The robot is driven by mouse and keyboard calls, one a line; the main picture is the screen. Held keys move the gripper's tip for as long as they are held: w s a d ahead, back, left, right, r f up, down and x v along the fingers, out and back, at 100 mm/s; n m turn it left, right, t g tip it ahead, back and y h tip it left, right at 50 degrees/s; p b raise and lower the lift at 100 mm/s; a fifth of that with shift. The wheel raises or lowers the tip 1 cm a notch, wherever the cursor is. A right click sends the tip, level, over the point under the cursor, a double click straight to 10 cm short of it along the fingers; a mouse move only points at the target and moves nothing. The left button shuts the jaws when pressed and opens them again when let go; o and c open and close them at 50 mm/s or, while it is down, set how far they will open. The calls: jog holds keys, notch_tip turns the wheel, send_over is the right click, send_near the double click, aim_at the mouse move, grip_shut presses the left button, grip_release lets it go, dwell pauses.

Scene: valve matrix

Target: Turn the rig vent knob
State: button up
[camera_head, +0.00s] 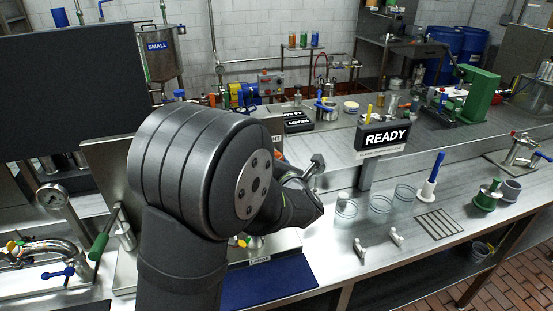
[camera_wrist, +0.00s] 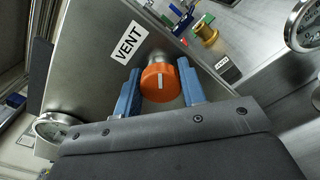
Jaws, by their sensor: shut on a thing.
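The vent knob (camera_wrist: 160,83) is round and orange with a white pointer mark, and it sits on a steel panel in the wrist view. A white label reading VENT (camera_wrist: 129,43) is beside it on the panel. My gripper (camera_wrist: 160,90) is shut on the knob, with one blue finger at its left side and one at its right. In the head view my arm hides the knob and the fingers.
In the wrist view a gauge (camera_wrist: 57,127) is at the lower left, another (camera_wrist: 305,25) at the upper right, and a brass fitting (camera_wrist: 205,31) stands above the knob. In the head view a READY sign (camera_head: 383,136) and glass beakers (camera_head: 346,206) stand right of my arm.

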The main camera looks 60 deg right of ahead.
jog(key=m, duration=0.3)
jog(key=shift+m, duration=0.3)
jog(key=shift+f+m, duration=0.1)
jog(key=shift+m, duration=1.8)
jog(key=o, duration=1)
jog(key=shift+s, duration=0.15)
jog(key=v, duration=1.7)
jog(key=shift+a, duration=0.2)
jog(key=shift+d, duration=0.1)
